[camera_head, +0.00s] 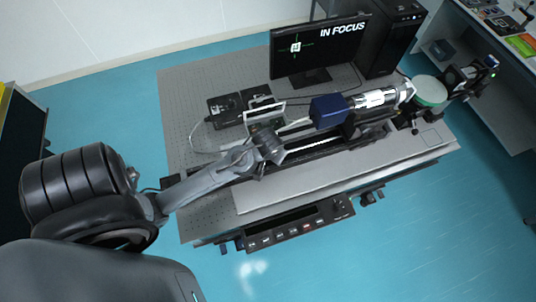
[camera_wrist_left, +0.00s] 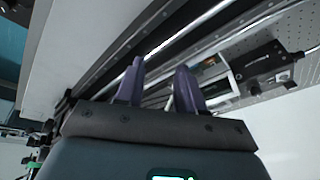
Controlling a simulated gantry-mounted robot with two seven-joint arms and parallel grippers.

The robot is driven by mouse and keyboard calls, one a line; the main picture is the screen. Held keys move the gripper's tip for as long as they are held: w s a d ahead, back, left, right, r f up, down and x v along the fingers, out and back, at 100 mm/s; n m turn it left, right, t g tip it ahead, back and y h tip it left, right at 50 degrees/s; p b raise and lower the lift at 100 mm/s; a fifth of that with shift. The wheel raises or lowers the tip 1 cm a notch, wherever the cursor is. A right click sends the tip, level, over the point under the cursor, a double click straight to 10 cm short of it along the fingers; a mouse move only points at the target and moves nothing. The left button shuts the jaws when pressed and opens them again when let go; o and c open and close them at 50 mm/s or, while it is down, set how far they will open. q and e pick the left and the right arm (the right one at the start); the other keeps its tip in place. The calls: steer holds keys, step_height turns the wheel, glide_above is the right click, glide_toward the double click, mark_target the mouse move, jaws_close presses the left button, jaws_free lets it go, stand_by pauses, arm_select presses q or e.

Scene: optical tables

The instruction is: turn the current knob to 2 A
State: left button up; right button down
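A dark control panel (camera_head: 290,230) is fixed at the front edge of the optical table. It has a row of small buttons, a dark display (camera_head: 296,216) and a round dark knob (camera_head: 341,208) at its right end. The labels are too small to read, so I cannot tell whether this is the current knob or what its setting is. My left gripper (camera_head: 272,152) is above the table, behind the panel and apart from it. In the left wrist view its two purple-grey fingers (camera_wrist_left: 159,88) stand apart with nothing between them. My right gripper is in neither view.
A monitor (camera_head: 318,50) reading IN FOCUS and a black computer case (camera_head: 388,38) stand at the back. A blue box (camera_head: 328,110) and a silver cylinder (camera_head: 376,98) sit along a rail. Black boxes (camera_head: 225,108) lie at the back left. The floor before the panel is clear.

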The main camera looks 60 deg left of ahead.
arm_select(q)
steer(key=shift+s+d+r+m+p, duration=0.15)
steer(key=shift+s+d+r+m, duration=0.15)
steer(key=shift+s+d, duration=0.2)
steer(key=shift+s+d+r+m+p, duration=0.2)
steer(key=shift+s+d+r, duration=0.1)
steer(key=shift+s+d, duration=0.15)
